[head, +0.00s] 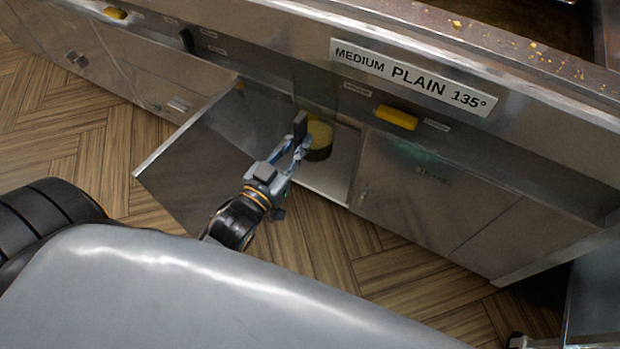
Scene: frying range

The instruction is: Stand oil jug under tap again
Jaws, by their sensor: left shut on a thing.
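My left gripper (299,146) reaches into an open cabinet (330,178) under the frying range. It is shut on a round container with a yellow top and darker side, which I take for the oil jug (319,141). The jug looks upright, low inside the cabinet near its opening. The fingers partly hide its left side, and I cannot tell whether its base touches the cabinet floor. The tap is not clearly visible; the dark cabinet interior and range front hide the space above the jug. My right gripper is not in view.
The cabinet door (205,150) stands open to the left of my gripper. A closed door (420,185) is on the right. The wooden floor (310,245) in front is clear.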

